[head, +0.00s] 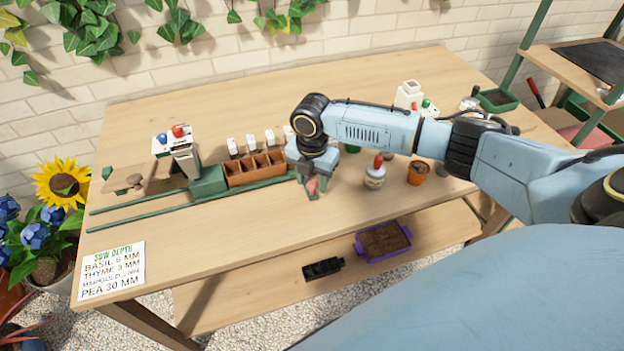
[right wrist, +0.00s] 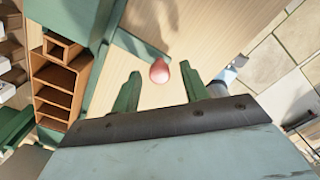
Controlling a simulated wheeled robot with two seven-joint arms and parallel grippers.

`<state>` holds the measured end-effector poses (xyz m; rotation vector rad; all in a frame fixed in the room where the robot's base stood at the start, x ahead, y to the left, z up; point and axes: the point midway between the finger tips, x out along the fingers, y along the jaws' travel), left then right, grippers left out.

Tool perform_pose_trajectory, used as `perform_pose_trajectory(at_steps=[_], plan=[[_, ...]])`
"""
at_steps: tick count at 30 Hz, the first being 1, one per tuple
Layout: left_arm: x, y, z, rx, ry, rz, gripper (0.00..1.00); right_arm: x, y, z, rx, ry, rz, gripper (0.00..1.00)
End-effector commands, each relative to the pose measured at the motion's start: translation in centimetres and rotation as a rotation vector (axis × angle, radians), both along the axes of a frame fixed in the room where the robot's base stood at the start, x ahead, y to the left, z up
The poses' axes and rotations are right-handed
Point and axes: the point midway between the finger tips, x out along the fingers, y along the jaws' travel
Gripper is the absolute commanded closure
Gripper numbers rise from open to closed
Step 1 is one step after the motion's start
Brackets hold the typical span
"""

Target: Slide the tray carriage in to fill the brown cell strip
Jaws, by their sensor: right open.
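The brown cell strip (head: 255,168) sits in the green tray carriage (head: 262,184) on the table, right of the dispenser (head: 184,158). It also shows at the left of the right wrist view (right wrist: 60,88), where its visible cells look empty. A pink-red knob (right wrist: 160,71) stands near the carriage's right end. My right gripper (head: 313,192) is open, pointing down at this end. In the right wrist view its two green fingers are on either side of the knob, with gaps on both sides. My arm hides part of the carriage's right end. My left gripper is not in view.
Green rails (head: 140,208) run left from the carriage, past the dispenser. White tags (head: 251,143) stand behind the strip. A red-capped bottle (head: 375,173) and an orange pot (head: 418,172) stand right of my gripper. The table front is clear.

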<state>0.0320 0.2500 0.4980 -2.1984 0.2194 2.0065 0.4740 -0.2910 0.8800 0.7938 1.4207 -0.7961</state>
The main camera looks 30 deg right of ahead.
Motion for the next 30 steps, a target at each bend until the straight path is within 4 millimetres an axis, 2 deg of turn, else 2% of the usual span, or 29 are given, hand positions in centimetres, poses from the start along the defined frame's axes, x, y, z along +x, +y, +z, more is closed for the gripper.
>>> perform_pose_trajectory(at_steps=[8, 19, 30], plan=[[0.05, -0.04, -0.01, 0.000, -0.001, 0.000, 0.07, 0.00, 0.01, -0.18, 0.000, 0.000, 0.000, 0.55], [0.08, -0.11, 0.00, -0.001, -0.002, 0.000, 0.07, 0.01, 0.00, -0.14, 0.000, 0.000, -0.001, 1.00], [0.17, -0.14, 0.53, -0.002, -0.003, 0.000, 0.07, -0.19, 0.17, 0.01, 0.001, 0.001, -0.013, 1.00]])
